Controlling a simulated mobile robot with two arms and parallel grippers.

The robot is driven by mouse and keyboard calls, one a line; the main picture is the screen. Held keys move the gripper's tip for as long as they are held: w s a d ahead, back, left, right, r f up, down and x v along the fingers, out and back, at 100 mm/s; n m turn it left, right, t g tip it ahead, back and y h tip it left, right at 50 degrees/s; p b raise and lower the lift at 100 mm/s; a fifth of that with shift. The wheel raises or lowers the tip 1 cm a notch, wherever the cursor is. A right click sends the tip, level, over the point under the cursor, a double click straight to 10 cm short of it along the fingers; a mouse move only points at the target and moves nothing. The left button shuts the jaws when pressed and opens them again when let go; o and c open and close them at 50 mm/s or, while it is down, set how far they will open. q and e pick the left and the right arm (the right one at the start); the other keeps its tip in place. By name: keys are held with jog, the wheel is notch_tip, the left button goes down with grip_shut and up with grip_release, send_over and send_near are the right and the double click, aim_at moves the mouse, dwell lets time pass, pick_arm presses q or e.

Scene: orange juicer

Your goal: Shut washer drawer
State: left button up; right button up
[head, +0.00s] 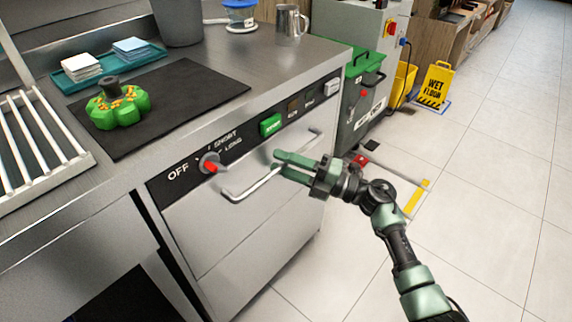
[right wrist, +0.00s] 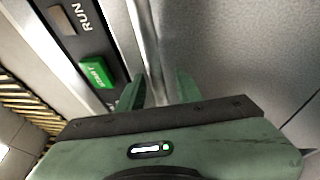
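The washer's steel drawer front (head: 215,228) sits under the black control panel (head: 243,137) and looks about flush with it; I cannot tell whether a small gap remains. A long bar handle (head: 250,189) runs across its top. My right gripper (head: 279,164) is at the right part of the handle, and its fingers hide some of the bar. In the right wrist view, the two fingertips (right wrist: 158,90) are spread apart, with the handle bar (right wrist: 150,50) running up between and beyond them. I cannot tell whether they touch it. My left gripper is out of view.
The panel has a red-tipped knob (head: 210,163) and a green START button (head: 270,125). On the counter are a green pumpkin-shaped object (head: 118,107) on a black mat (head: 200,88), and a metal mug (head: 289,25). A yellow wet-floor sign (head: 436,82) stands behind; the right floor is clear.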

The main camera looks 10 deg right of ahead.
dwell(0.3)
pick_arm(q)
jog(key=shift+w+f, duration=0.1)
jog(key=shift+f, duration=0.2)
pick_arm(e)
jog(key=v, duration=0.8)
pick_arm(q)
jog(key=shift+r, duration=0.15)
